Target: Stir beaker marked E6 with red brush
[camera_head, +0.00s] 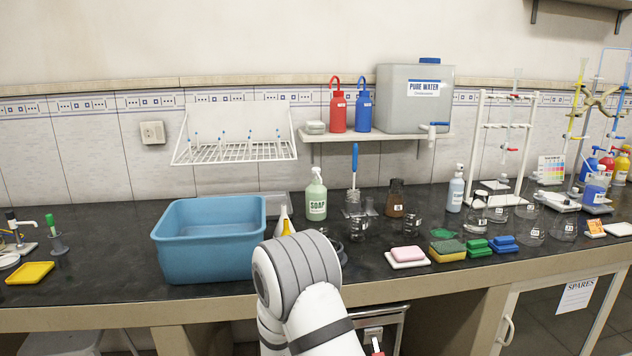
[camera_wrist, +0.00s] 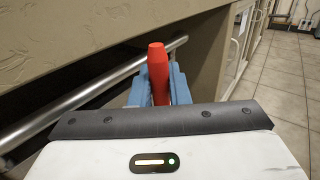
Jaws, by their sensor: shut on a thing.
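In the wrist view my gripper (camera_wrist: 159,90) has its two blue fingers shut on a red handle (camera_wrist: 158,62), which I take to be the red brush. Its bristle end is hidden from view. The gripper is low, in front of the bench, close to a metal rail. In the head view my arm covers the gripper, and a small red bit (camera_head: 376,345) shows at the bottom edge.
A blue basin (camera_head: 207,243) stands left of my arm. Near the middle beakers are a soap bottle (camera_head: 316,199), a blue brush (camera_head: 354,168) upright, a brown flask (camera_head: 395,200) and sponges (camera_head: 447,250). The white stand (camera_head: 503,150) is at right.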

